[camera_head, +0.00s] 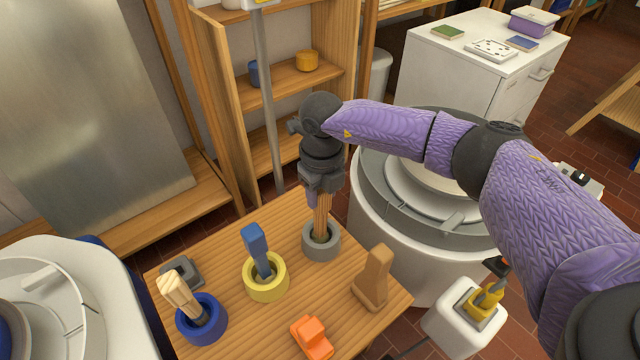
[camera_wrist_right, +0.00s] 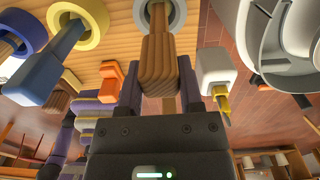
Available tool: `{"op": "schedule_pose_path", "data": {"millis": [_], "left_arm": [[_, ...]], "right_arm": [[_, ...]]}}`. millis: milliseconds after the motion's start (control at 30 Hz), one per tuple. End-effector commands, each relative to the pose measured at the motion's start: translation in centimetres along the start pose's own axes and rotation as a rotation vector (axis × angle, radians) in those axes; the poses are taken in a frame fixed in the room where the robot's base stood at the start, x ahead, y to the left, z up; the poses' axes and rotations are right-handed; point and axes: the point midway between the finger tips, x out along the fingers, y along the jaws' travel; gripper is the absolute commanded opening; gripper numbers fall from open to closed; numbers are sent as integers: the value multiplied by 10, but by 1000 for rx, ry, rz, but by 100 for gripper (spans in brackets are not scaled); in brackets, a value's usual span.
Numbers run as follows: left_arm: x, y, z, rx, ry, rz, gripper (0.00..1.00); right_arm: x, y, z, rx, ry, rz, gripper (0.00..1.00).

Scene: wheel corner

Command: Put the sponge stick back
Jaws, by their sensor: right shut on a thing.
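My right gripper (camera_head: 318,192) points down over the small wooden table and is shut on a wooden stick (camera_head: 321,217), which I take to be the sponge stick. The stick stands nearly upright with its lower end inside the grey ring holder (camera_head: 321,248); that end is hidden, so no sponge shows. In the right wrist view the stick (camera_wrist_right: 158,62) lies between the two fingers of the gripper (camera_wrist_right: 160,92), and it reaches into the grey ring (camera_wrist_right: 168,12). I cannot tell whether it rests on the bottom. My left gripper is not in view.
On the table (camera_head: 225,332), a blue-handled tool stands in a yellow ring (camera_head: 266,288) and a pale wooden one in a blue ring (camera_head: 202,333). A brown wooden block (camera_head: 374,280) and an orange piece (camera_head: 312,338) stand nearby. A large white wheel unit (camera_head: 385,255) is behind.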

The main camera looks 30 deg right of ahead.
Motion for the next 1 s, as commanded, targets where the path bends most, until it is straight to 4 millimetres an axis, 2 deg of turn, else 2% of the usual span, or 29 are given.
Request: {"op": "schedule_pose_path", "data": {"millis": [300, 333, 500, 733, 833, 1000], "left_arm": [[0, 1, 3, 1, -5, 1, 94], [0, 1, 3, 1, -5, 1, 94], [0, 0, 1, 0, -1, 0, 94], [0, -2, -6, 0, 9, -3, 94], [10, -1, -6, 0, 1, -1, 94], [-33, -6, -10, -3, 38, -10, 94]], "right_arm": [[2, 0, 0, 0, -1, 0, 0], [2, 0, 0, 0, -1, 0, 49], [2, 0, 0, 0, -1, 0, 82], [2, 0, 0, 0, -1, 0, 82], [8, 0, 0, -1, 1, 0, 82], [-55, -3, -4, 1, -10, 0, 82]]}}
